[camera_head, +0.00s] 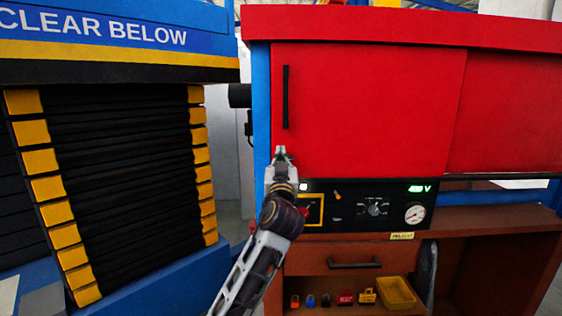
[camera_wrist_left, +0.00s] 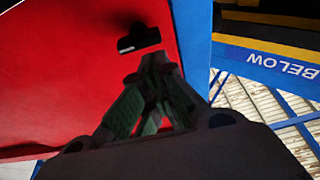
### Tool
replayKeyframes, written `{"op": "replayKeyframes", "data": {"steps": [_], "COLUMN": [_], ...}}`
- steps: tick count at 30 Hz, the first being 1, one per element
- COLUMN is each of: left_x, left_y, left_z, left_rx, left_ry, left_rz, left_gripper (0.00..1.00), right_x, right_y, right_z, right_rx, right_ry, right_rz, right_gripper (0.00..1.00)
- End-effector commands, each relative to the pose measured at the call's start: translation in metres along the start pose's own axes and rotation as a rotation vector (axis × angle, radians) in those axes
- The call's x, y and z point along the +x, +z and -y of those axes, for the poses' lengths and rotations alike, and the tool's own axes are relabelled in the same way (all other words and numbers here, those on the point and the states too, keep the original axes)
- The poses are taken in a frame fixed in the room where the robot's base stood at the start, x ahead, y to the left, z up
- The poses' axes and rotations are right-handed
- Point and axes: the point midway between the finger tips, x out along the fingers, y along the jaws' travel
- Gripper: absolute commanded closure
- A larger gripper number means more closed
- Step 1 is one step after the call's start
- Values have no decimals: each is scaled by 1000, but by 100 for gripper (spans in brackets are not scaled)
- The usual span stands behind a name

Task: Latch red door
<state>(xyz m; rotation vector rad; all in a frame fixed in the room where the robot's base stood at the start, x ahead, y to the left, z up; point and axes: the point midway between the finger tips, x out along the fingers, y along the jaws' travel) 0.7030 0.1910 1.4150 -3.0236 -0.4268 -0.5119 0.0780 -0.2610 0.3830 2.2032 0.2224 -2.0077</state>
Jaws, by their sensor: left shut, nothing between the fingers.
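The red door (camera_head: 370,110) is a flat panel with a black vertical handle (camera_head: 286,97) near its left edge. It stands beside the blue post (camera_head: 261,100), and I cannot tell whether it is latched. My left gripper (camera_head: 281,152) is shut and empty, in front of the door's lower left corner, below the handle. In the left wrist view, the shut fingers (camera_wrist_left: 158,60) point at the red door (camera_wrist_left: 70,70), just short of the black handle (camera_wrist_left: 139,40) in the picture. I cannot tell whether they touch the door. My right gripper is not in view.
A control panel (camera_head: 372,208) with a dial, gauge and green display lies under the door. Below are a drawer (camera_head: 354,265) and a shelf with several small padlocks and a yellow tray (camera_head: 397,293). A black-and-yellow slatted unit (camera_head: 125,170) stands at left.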

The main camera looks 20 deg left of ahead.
Motion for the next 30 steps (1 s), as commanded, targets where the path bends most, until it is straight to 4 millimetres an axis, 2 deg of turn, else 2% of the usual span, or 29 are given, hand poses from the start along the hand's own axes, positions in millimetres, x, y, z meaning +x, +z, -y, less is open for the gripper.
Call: {"op": "replayKeyframes", "data": {"steps": [3, 9, 30], "left_x": [12, 24, 28], "left_y": [-2, -2, 1], "left_z": [0, 0, 0], "left_rx": [2, 2, -7], "left_ry": [0, 0, -2], "left_rz": [-1, -2, -1], "left_gripper": [100, 100, 100], "right_x": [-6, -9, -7], "right_y": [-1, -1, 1], "right_z": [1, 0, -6], "right_rx": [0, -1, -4], "right_ry": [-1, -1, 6], "right_rz": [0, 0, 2], "right_gripper": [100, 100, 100]}}
